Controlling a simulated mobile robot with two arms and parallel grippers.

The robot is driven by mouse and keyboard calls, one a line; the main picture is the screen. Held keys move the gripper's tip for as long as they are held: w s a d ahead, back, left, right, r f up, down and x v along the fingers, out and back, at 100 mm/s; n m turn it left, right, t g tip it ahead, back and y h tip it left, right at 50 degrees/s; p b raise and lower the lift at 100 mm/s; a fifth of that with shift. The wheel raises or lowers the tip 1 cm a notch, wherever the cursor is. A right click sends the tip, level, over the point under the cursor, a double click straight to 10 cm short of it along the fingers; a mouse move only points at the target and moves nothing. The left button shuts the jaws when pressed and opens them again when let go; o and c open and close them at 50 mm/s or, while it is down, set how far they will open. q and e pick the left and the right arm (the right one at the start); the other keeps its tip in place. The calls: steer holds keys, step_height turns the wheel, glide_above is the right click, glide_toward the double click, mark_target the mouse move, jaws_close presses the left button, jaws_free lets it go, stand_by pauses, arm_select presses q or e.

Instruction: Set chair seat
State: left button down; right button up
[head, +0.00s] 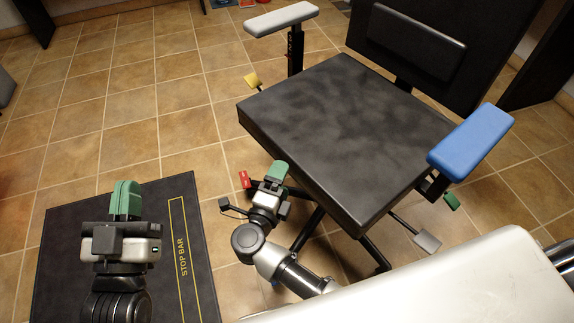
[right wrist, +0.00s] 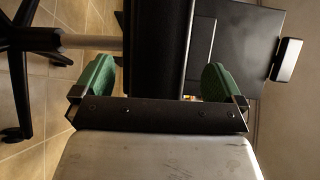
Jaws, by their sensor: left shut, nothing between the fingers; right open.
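The chair seat (head: 345,130) is a thick dark pad, also seen edge-on in the right wrist view (right wrist: 160,45). Around it are a grey armrest (head: 282,19), a blue armrest (head: 471,142) and a black backrest (head: 415,45). A yellow lever (head: 252,81), a red lever (head: 244,179), a green lever (head: 451,201) and a grey lever (head: 427,240) stick out around the seat. My right gripper (head: 277,172) is open at the seat's near left edge, its green fingers (right wrist: 157,80) on either side of the edge; contact is unclear. My left gripper (head: 125,198) is shut and empty, away from the chair.
A dark mat (head: 60,250) marked "STOP BAR" lies on the tiled floor (head: 130,100) beneath my left gripper. The chair's wheeled base (right wrist: 25,40) shows beyond my right gripper. Open floor lies left of the chair; dark furniture stands at upper left.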

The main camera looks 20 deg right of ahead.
arm_select(q)
steer(key=r+t, duration=0.1)
steer(key=s+r+t, duration=0.1)
steer(key=r+t+b, duration=0.1)
steer(key=shift+s+h, duration=0.3)
steer(key=shift+h, duration=0.1)
arm_select(e)
steer(key=x, duration=0.5)
steer(key=shift+w+d, duration=0.15)
steer(key=shift+w, duration=0.1)
steer(key=shift+c, duration=0.5)
